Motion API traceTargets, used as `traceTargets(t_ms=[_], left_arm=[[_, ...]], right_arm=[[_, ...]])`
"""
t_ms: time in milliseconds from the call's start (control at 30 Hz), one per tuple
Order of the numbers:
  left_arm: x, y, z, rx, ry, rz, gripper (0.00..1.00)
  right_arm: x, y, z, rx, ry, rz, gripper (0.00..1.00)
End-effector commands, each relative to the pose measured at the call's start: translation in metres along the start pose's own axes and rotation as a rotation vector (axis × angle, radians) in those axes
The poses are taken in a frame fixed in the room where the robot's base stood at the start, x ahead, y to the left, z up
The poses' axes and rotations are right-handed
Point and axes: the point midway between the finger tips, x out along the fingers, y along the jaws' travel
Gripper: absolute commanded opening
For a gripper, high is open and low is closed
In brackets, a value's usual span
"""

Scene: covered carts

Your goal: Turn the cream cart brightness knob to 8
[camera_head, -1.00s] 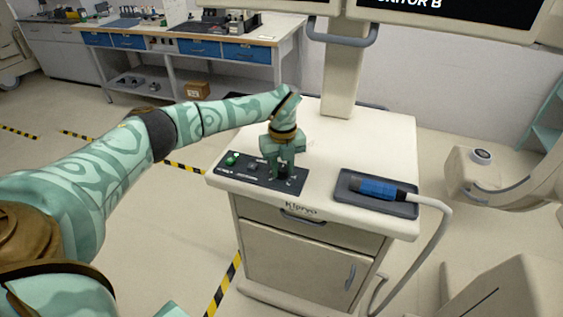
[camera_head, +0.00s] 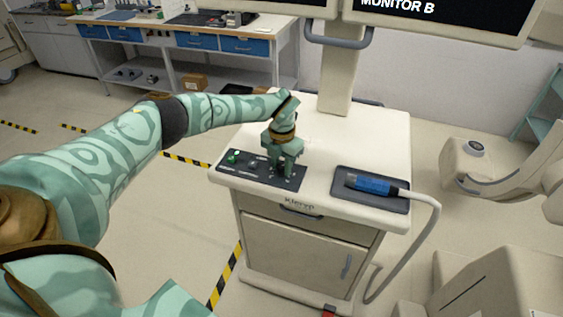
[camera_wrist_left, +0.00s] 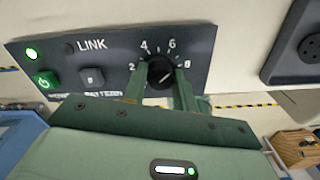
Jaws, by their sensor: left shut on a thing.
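The cream cart (camera_head: 385,140) stands ahead with a dark control panel (camera_head: 236,172) at its front left corner. My left gripper (camera_head: 282,174) reaches down onto the right part of the panel. In the left wrist view the black brightness knob (camera_wrist_left: 159,70) sits between my two green fingers, which are shut on its sides. The numbers 2, 4, 6 and 8 show around it. A white line on the knob slants up to the right, roughly toward the 8; its exact setting is hard to read. My right gripper is out of view.
The panel also has a lit green lamp (camera_wrist_left: 32,53), a green button (camera_wrist_left: 45,80) and a grey button (camera_wrist_left: 92,77). A blue-handled probe (camera_head: 371,185) lies in a dark tray (camera_head: 400,205) on the cart, its cable hanging right. The monitor post (camera_head: 338,80) rises behind.

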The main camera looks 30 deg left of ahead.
Motion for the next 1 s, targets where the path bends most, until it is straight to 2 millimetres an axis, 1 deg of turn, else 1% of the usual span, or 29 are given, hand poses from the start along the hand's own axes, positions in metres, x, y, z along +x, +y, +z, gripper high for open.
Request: traceTargets(t_ms=[33, 300, 500, 700, 1000], left_arm=[[-0.0025, 0.0005, 0.0011, 0.040, -0.004, 0.001, 0.05], [-0.0023, 0.0006, 0.0013, 0.286, -0.004, 0.002, 0.05], [-0.0019, 0.0004, 0.0011, 0.431, -0.003, 0.001, 0.05], [-0.0016, 0.0006, 0.0012, 0.533, -0.004, 0.002, 0.05], [-0.0017, 0.0004, 0.0014, 0.598, -0.005, 0.001, 0.05]], right_arm=[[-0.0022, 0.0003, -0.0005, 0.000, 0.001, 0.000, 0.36], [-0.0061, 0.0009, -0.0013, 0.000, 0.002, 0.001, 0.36], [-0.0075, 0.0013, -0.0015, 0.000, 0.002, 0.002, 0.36], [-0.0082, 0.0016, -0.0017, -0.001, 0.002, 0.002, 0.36], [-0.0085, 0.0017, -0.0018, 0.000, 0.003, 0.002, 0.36]])
